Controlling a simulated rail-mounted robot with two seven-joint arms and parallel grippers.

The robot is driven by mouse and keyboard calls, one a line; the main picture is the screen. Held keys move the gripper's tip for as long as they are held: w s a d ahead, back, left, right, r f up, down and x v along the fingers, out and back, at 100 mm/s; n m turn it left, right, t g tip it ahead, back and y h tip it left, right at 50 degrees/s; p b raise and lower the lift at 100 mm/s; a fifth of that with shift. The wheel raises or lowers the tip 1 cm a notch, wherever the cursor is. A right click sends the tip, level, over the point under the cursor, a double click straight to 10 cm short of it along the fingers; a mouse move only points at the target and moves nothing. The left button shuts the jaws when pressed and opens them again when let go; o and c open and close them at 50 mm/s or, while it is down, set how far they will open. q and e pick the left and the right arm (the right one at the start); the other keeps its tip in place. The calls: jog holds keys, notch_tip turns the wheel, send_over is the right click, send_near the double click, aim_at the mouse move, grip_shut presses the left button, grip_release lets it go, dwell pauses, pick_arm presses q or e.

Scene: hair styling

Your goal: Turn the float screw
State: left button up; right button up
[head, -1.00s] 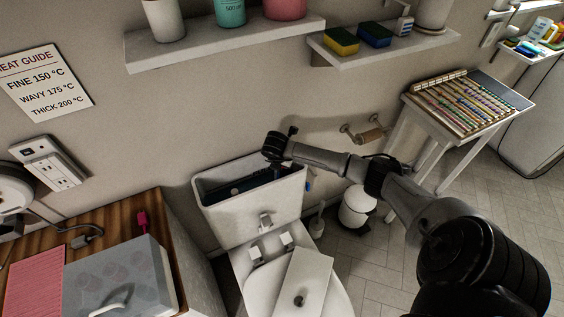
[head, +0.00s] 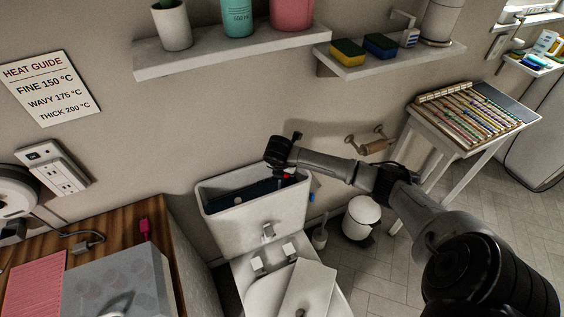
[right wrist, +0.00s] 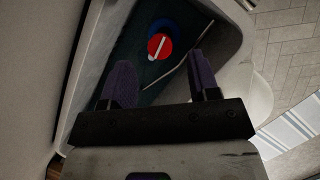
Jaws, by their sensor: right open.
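The float screw (right wrist: 160,46) is a round red head with a white bar across it, on a blue ring, inside the open toilet tank (head: 226,226). A little red also shows under my right gripper (head: 282,170) in the head view. In the right wrist view my right gripper (right wrist: 161,74) is open and empty. Its two purple fingers point toward the screw, which shows beyond and between the tips. They appear apart from it; the exact gap is unclear. A thin pale rod (right wrist: 180,70) runs beside the screw. My left gripper is not in view.
The tank lid (head: 310,288) lies across the toilet seat. The tank's walls surround the work area closely. A shelf (head: 235,50) is on the wall above. A wooden counter (head: 118,220) stands left, and a toilet paper holder (head: 375,146) is right of the tank.

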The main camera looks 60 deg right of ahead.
jog(key=w+b+v, duration=0.1)
jog(key=b+v, duration=0.1)
jog(key=v, duration=0.8)
jog(key=shift+s, duration=0.5)
jog(key=shift+r, duration=0.1)
